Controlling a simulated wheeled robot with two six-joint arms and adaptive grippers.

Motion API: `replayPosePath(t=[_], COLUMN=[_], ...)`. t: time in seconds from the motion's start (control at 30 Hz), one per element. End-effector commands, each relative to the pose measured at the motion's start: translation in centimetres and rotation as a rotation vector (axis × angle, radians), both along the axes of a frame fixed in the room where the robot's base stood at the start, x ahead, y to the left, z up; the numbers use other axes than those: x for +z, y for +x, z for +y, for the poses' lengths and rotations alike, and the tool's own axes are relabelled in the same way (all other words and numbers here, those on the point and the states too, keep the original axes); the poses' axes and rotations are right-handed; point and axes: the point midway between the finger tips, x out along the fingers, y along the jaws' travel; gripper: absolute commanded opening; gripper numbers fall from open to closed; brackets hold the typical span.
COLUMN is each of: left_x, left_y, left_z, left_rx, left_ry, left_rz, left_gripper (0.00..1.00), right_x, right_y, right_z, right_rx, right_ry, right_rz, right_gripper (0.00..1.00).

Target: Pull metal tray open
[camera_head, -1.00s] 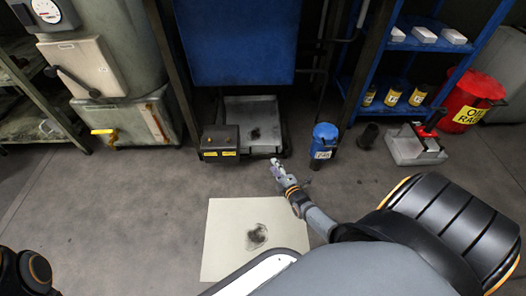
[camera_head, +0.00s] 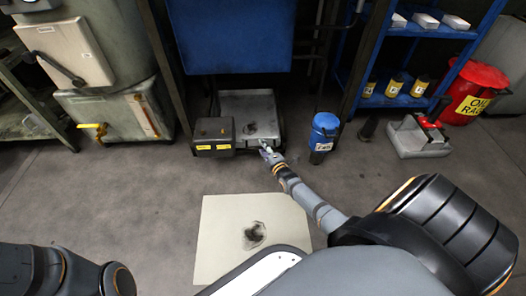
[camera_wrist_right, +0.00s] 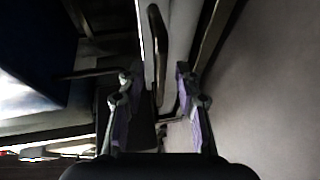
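The metal tray (camera_head: 250,104) is a grey, shallow tray with a dark stain, low under the blue machine. My right gripper (camera_head: 266,149) is at the tray's front edge, right of the dark box. In the right wrist view its two fingers (camera_wrist_right: 154,75) are spread apart. A dark bar-like handle (camera_wrist_right: 155,40) on a pale panel (camera_wrist_right: 183,30) shows ahead, roughly in line with the gap between them. I cannot tell whether the fingers touch it. My left arm shows at the lower left of the head view, but its gripper is out of the picture.
A dark box with yellow labels (camera_head: 214,134) stands at the tray's front left. A blue canister (camera_head: 324,131) stands to the right. The blue machine body (camera_head: 230,37) hangs above. A pale stained sheet (camera_head: 222,237) lies on the floor; the floor around it is clear.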

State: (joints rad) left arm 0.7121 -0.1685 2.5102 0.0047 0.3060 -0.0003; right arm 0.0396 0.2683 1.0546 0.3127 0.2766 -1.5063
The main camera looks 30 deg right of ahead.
Motion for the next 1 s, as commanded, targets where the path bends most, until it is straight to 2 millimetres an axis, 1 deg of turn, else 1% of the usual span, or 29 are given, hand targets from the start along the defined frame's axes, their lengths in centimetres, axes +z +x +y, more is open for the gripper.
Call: replayPosePath(t=[0.03, 0.33, 0.37, 0.6, 1.0], left_x=[-0.49, -0.30, -0.30, -0.30, -0.31], left_y=[-0.17, -0.34, -0.34, -0.37, -0.37], left_z=[0.03, 0.04, 0.04, 0.05, 0.05], left_rx=[-0.002, -0.004, -0.003, -0.004, -0.004], left_ry=[-0.001, -0.001, -0.001, -0.002, -0.002], left_rz=[-0.004, -0.009, -0.008, -0.009, -0.009], left_gripper=[0.40, 0.40, 0.40, 0.40, 0.40], right_x=[-0.41, -0.12, -0.12, -0.13, -0.15], right_y=[0.30, 0.64, 0.64, 0.62, 0.60], right_z=[-0.08, -0.14, -0.14, -0.13, -0.12], right_rx=[0.000, 0.000, 0.000, 0.000, 0.000], right_ry=[-0.001, -0.001, -0.001, -0.001, 0.000], right_rz=[0.000, 0.001, 0.001, 0.001, 0.001], right_gripper=[0.34, 0.34, 0.32, 0.00, 0.00])
